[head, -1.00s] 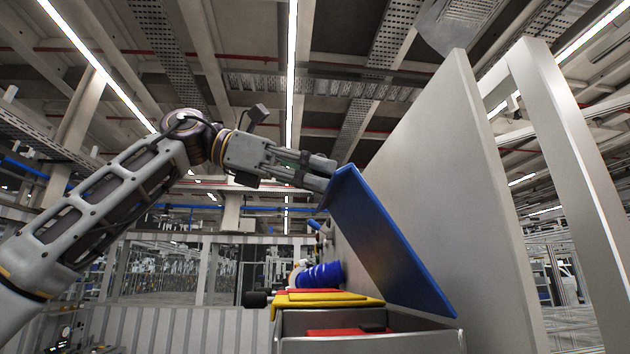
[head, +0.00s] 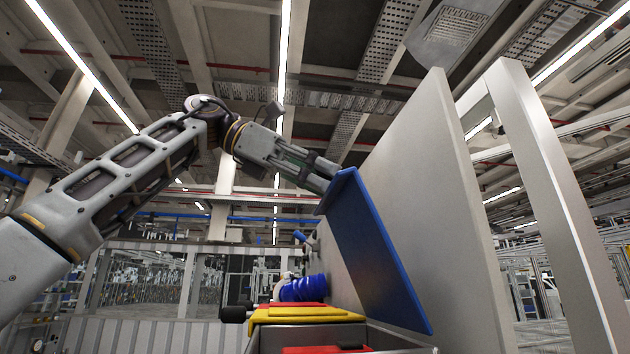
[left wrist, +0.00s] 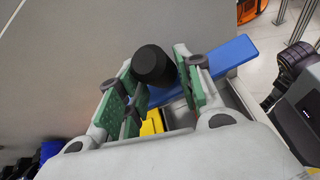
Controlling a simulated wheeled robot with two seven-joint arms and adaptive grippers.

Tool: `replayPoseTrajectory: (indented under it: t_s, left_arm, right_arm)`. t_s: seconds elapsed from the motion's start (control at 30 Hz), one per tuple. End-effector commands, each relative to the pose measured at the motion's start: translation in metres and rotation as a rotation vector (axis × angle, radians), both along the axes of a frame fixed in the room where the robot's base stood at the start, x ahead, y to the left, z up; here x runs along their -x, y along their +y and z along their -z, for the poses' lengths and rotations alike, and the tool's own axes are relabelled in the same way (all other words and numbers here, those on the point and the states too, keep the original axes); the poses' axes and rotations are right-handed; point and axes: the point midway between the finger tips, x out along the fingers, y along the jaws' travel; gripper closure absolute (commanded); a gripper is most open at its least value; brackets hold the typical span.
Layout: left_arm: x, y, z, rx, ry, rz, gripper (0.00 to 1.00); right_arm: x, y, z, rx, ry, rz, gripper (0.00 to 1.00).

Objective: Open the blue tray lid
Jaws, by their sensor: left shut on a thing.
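The blue tray lid (head: 375,255) stands raised and steeply tilted above the open grey tray (head: 385,342), in front of a tall grey panel. My left gripper (head: 328,178) is at the lid's upper edge and shut on it. In the left wrist view the green-padded fingers (left wrist: 160,88) stand on either side of a black round knob (left wrist: 152,66), with the blue lid (left wrist: 232,54) behind. The exact contact is partly hidden.
A tall grey panel (head: 425,200) stands right behind the lid, with a grey post (head: 545,180) further right. A yellow lid or plate (head: 305,315), red parts (head: 315,350) and a blue coiled item (head: 303,288) are beside the lid. The space left of the tray looks open.

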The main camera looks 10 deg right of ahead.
Motion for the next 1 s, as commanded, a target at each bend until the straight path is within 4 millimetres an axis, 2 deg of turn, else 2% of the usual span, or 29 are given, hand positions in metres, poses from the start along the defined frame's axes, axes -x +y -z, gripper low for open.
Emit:
replayPoseTrajectory:
  t_s: [0.03,0.2,0.6,1.0]
  left_arm:
    - [0.002,0.001,-0.009,0.02,-0.006,-0.003,1.0]
    - [0.002,-0.005,-0.013,0.021,-0.005,-0.003,1.0]
    - [0.002,-0.015,-0.017,0.021,-0.006,-0.003,1.0]
    - [0.001,-0.017,-0.018,0.022,-0.005,-0.003,1.0]
  right_arm:
    - [0.0,0.001,0.0,-0.001,0.0,0.0,0.6]
    - [0.0,0.002,0.0,-0.002,0.0,-0.001,0.6]
    - [0.0,-0.001,-0.001,0.0,0.001,-0.002,0.6]
    - [0.001,-0.003,-0.001,0.003,0.0,-0.002,0.6]
